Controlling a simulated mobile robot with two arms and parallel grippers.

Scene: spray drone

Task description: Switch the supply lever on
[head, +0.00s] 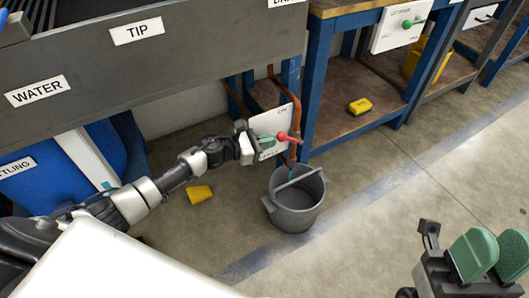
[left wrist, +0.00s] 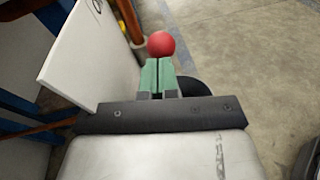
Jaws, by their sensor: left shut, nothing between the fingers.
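The lever with a red ball knob (head: 282,136) sticks out at a white panel (head: 268,121) beside a copper pipe. The red knob also shows in the left wrist view (left wrist: 161,44), just beyond my fingertips. My left gripper (head: 264,145) is shut with nothing between its green fingers, which also show in the left wrist view (left wrist: 158,76). Its tips are at the knob; I cannot tell whether they touch it. My right gripper (head: 493,252) is at the lower right, open and empty, far from the lever.
A grey bucket (head: 297,217) stands on the floor below the lever, with a thin blue streak above it. Yellow objects lie on the floor (head: 199,194) and the bench shelf (head: 360,106). A panel with a green knob (head: 406,23) hangs further right. The floor on the right is clear.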

